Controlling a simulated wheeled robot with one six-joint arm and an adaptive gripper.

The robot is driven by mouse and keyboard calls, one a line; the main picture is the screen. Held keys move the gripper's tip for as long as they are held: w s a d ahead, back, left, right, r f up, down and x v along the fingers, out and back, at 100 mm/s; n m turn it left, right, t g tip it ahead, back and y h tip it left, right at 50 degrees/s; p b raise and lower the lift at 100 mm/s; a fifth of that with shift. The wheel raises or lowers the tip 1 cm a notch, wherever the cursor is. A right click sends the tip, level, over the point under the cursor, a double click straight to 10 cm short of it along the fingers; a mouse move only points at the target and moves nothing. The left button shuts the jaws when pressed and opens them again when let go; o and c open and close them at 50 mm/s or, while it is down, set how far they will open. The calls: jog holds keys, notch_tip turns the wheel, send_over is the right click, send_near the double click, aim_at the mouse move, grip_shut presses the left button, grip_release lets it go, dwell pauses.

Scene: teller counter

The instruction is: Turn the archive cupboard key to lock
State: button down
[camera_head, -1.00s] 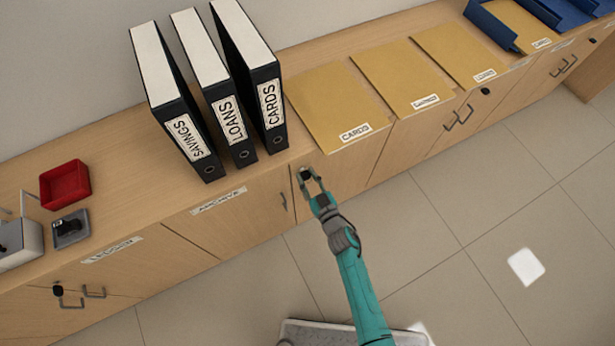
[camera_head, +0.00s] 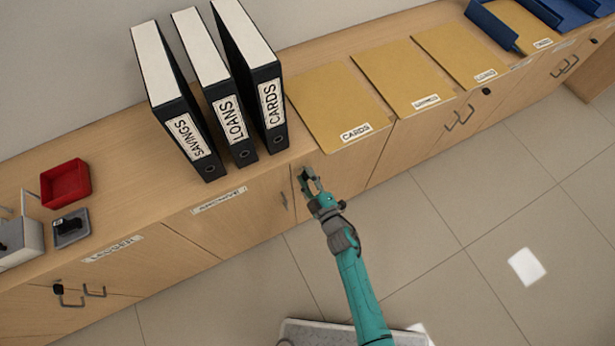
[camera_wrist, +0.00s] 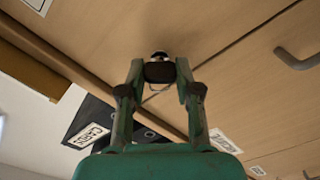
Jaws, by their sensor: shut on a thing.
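The archive cupboard (camera_head: 250,212) carries a white label (camera_head: 218,200) and a door handle (camera_head: 284,200). In the wrist view, the key's dark head (camera_wrist: 160,72) sits against a silver lock (camera_wrist: 160,55) in the cupboard front. My gripper (camera_head: 308,178) is at the lock, to the right of the archive door handle. In the wrist view my gripper (camera_wrist: 160,75) has its two fingers on either side of the key head, shut on it. In the head view the fingers mostly hide the key.
Binders (camera_head: 230,130) stand on the counter above the cupboard. Yellow folders (camera_head: 335,105) lie to their right, one slightly over the front edge above my gripper. A red tray (camera_head: 65,184) is at the left.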

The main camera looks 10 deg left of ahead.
jog(key=n, duration=0.4)
jog(key=shift+f+n, duration=0.1)
jog(key=shift+n, duration=1.7)
jog(key=c, duration=0.8)
grip_release()
jog(key=v, duration=1.2)
